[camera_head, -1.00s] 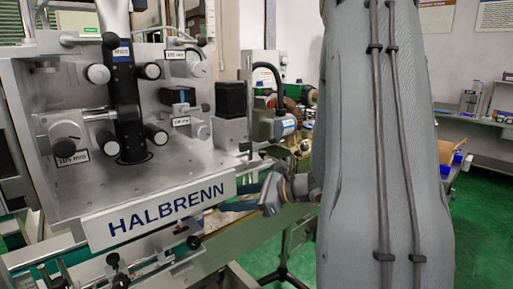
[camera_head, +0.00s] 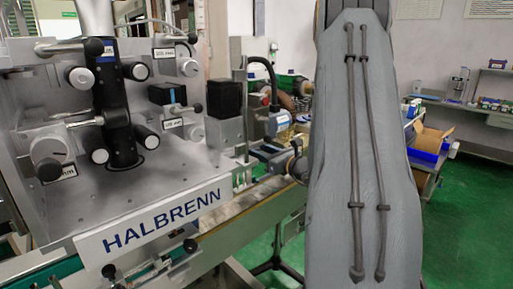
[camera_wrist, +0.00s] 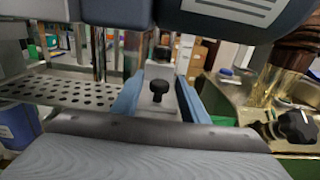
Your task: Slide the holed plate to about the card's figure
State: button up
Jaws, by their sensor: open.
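The holed plate (camera_wrist: 60,92) is a flat metal shelf with rows of round holes, at the left of the wrist view. My gripper (camera_wrist: 157,96) is open, one blue finger on each side of the knob in the picture; I cannot tell how far beyond the fingertips the knob is. In the head view my gripper (camera_head: 262,152) is small, right of the machine, and the holed plate is not clear. White cards with figures in mm, like this card (camera_head: 165,53), are on the machine; the figures are hard to read.
The HALBRENN machine (camera_head: 160,220) with rollers and knobs fills the left of the head view. A black box (camera_head: 225,98) stands near its right side. Another dark knob (camera_wrist: 296,126) is at the right of the wrist view. Green floor is open at the right.

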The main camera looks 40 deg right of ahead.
jog(key=shift+w, duration=0.4)
grip_shut()
jog(key=shift+f, duration=0.2)
jog(key=shift+f+b, duration=0.2)
jog(key=shift+b, duration=0.55)
grip_release()
